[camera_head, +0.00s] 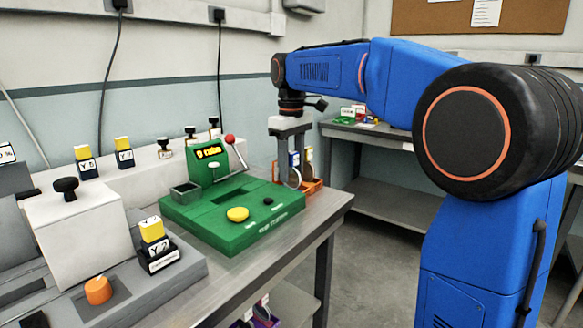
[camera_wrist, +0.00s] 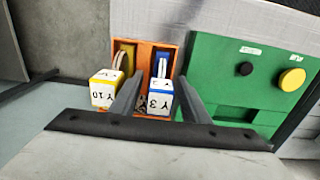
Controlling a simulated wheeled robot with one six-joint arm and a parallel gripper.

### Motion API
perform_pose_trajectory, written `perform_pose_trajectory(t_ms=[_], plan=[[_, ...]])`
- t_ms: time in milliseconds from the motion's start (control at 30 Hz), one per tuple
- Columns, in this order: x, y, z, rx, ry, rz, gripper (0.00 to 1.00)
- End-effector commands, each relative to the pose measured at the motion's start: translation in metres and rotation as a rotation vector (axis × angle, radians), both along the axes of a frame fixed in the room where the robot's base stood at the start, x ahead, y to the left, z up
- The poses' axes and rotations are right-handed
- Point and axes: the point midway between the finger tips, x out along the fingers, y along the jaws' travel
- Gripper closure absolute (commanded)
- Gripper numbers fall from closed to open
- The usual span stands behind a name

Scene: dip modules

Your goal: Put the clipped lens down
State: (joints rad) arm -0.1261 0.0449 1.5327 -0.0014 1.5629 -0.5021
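An orange tray (camera_head: 313,187) stands at the far right end of the table, and it also shows in the wrist view (camera_wrist: 141,50). In it are two upright clipped lenses side by side: one with a white-and-blue block marked Y 3 (camera_wrist: 160,99), and one with a white-and-yellow block marked Y 10 (camera_wrist: 104,90). My gripper (camera_wrist: 159,80) is over the tray with its fingers apart, one on each side of the Y 3 block. Gaps show between the fingers and the block. In the head view my gripper (camera_head: 288,186) partly hides the tray and lenses.
A green station (camera_head: 236,233) with a yellow button (camera_head: 238,214) and a red-knobbed lever (camera_head: 230,140) stands left of the tray. A grey machine with an orange knob (camera_head: 98,290) is at the front left. The table's right edge is close to the tray.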

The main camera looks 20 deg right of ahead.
Motion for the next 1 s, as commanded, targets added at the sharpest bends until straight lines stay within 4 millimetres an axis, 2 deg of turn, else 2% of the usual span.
perform_pose_trajectory(t_ms=[233, 367, 467, 800, 1000], plan=[[0.0, 0.0, 0.001, 0.0, 0.0, 0.0, 0.58], [0.0, 0.0, 0.008, 0.001, -0.001, 0.0, 0.58], [0.001, 0.0, 0.021, 0.0, -0.002, 0.0, 0.58], [0.001, 0.0, 0.085, 0.0, -0.002, 0.0, 0.58], [0.001, 0.0, 0.112, 0.001, -0.001, 0.0, 0.58]])
